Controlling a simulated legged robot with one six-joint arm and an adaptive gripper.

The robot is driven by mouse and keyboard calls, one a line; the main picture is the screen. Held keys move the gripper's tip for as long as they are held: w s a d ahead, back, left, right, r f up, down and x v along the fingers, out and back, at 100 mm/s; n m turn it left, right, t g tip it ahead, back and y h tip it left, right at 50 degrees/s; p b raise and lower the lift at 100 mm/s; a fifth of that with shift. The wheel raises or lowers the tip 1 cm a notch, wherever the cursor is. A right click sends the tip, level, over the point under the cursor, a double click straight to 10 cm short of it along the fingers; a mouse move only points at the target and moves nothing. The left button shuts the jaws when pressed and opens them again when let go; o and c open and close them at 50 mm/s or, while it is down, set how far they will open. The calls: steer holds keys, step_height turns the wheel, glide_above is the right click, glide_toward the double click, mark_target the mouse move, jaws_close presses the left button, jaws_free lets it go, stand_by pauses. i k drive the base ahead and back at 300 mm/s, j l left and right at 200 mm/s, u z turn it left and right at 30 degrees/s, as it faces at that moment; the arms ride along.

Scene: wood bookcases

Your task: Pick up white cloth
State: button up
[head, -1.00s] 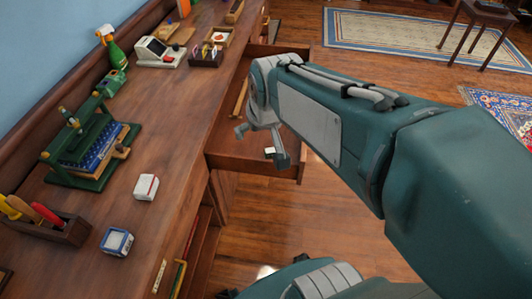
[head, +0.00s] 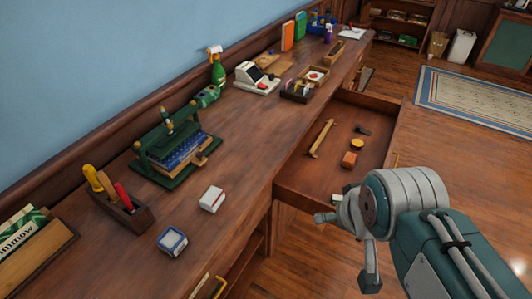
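I cannot make out a white cloth for certain. A flat white item (head: 351,33) lies at the far end of the wooden counter, too small to identify. A white block with a reddish edge (head: 211,198) sits on the near counter and looks like a small box. My gripper (head: 347,250) is at the lower right, in front of the open drawer (head: 310,195). Its two fingers are spread apart with nothing seen between them. A small pale item (head: 337,198) in the drawer is partly hidden by my gripper.
On the counter (head: 245,160) stand a green press (head: 175,150), a tool caddy (head: 125,210), a spray bottle (head: 217,68) and a card machine (head: 257,80).

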mark_target(214, 197)
steer(key=u, duration=1.9)
steer(key=z, duration=0.95)
steer(key=i+l+u, duration=0.1)
steer(key=l, duration=0.25)
steer(key=i+l, duration=0.3)
steer(key=l+u, duration=0.05)
